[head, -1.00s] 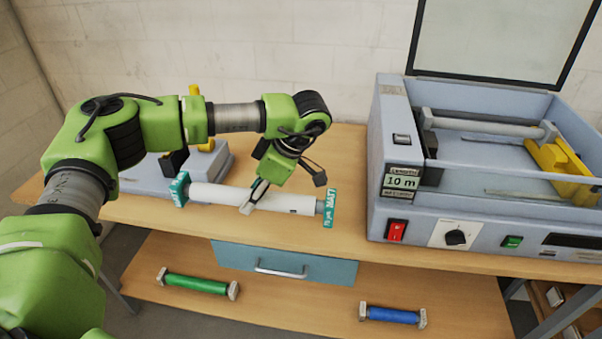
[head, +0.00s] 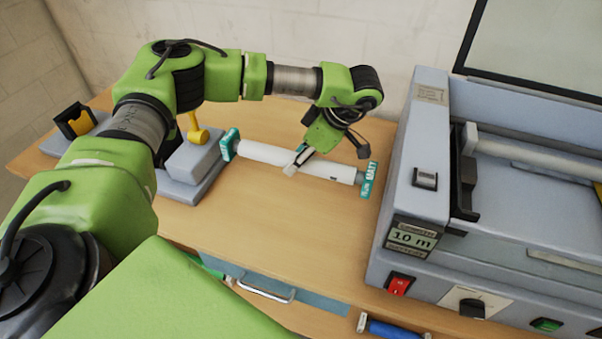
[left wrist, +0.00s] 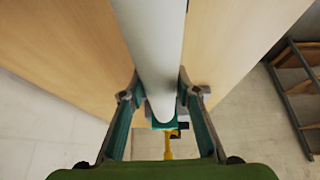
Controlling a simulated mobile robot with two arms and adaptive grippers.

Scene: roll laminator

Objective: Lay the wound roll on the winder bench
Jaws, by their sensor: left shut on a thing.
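The wound roll (head: 265,154) is a white cylinder with green end plates, the right one lettered "MATT". My left gripper (head: 298,161) is shut around its middle from above. In the left wrist view the white roll (left wrist: 155,50) runs between the two fingers of the gripper (left wrist: 160,95). The roll is over the wooden bench (head: 265,215), between a grey device with a yellow handle (head: 195,160) and the laminator (head: 415,180). I cannot tell whether it touches the bench top. My right gripper is not in view.
The laminator shows "10 m" and has its clear lid raised. A blue roll (head: 390,328) lies low at the bottom edge, beside a drawer handle (head: 265,291). A black and yellow holder (head: 77,122) stands at the far left. The bench in front of the roll is clear.

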